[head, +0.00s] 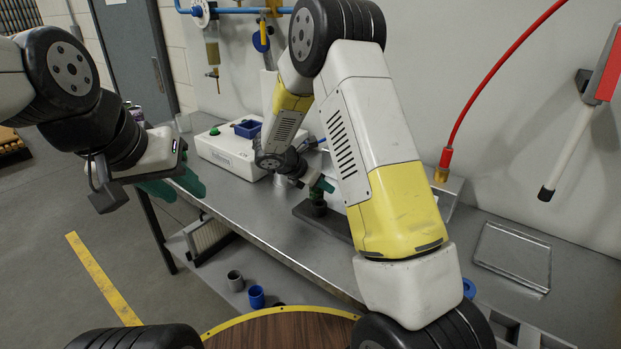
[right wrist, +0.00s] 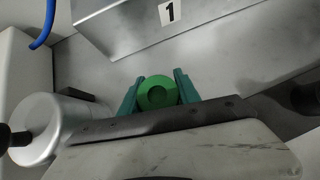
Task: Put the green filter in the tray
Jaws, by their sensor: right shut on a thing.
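The green filter (right wrist: 158,92) is a round green piece seen between the two teal fingers of my right gripper (right wrist: 159,90) in the right wrist view. The fingers are shut on its sides. In the head view my right gripper (head: 318,186) is low over the workbench, mostly behind my own arm, and the filter cannot be made out clearly. My left gripper (head: 172,186) is empty and open, beyond the bench's front left edge. A flat, shallow metal tray (head: 515,256) lies on the bench at the right, well apart from my right gripper.
The grey workbench (head: 245,210) runs along the wall. A white box (head: 225,152) with a green button and blue holder stands at the back left. A metal block marked 1 (right wrist: 125,25) is close beyond my right gripper. Grey and blue cups (head: 257,297) stand below.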

